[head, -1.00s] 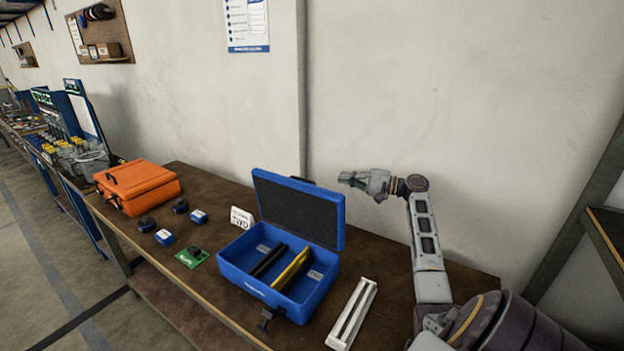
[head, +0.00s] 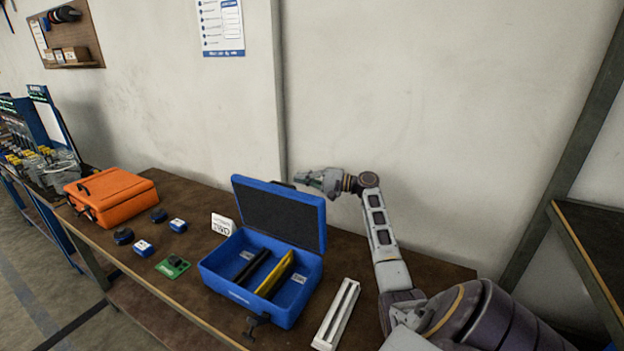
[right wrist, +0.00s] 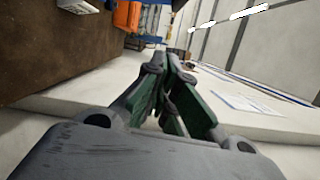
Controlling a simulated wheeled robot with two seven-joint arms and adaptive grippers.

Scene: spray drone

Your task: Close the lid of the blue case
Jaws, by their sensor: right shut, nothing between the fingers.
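The blue case (head: 222,277) stands on the brown workbench with its lid (head: 283,214) up and tilted back toward the wall. Inside the open case lie a black item (head: 254,266) and a yellow item (head: 275,274). My right gripper (head: 303,177) is shut and empty. In the head view it appears at the upper right edge of the lid, near the wall; I cannot tell whether it touches the lid. Its green-padded fingers (right wrist: 172,95) are together in the right wrist view. My left gripper is not in view.
A closed orange case (head: 115,200) stands at the left of the workbench (head: 190,190). Several small blue and black parts, a green board (head: 173,266) and a white sign (head: 222,224) lie between the cases. A white rail (head: 337,315) lies right of the blue case.

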